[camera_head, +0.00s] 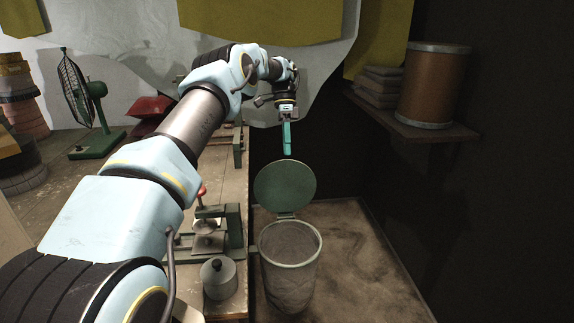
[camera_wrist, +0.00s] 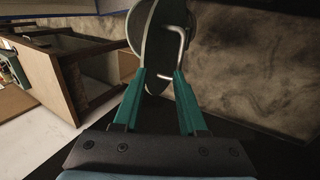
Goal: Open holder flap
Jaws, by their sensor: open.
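The round green flap (camera_head: 285,187) stands raised, nearly upright, behind the rim of a bin-shaped holder (camera_head: 289,275) and is joined to it at the flap's lower edge. The holder's mouth is uncovered in the head view. My gripper (camera_head: 287,152) points down just above the top of the flap. In the wrist view its green fingers (camera_wrist: 159,78) are apart. The flap (camera_wrist: 150,45) shows steeply beyond them, with a bent metal handle (camera_wrist: 184,40) on it. The handle's lower end lies near the space between the fingertips; I cannot tell whether they touch.
A workbench (camera_head: 227,160) with green clamp-like fixtures (camera_head: 232,225) and a lidded grey pot (camera_head: 219,277) stands left of the holder. A dark wall (camera_head: 480,200) and a shelf (camera_head: 425,130) with a brown drum (camera_head: 432,85) are on the right. Floor right of the holder is clear.

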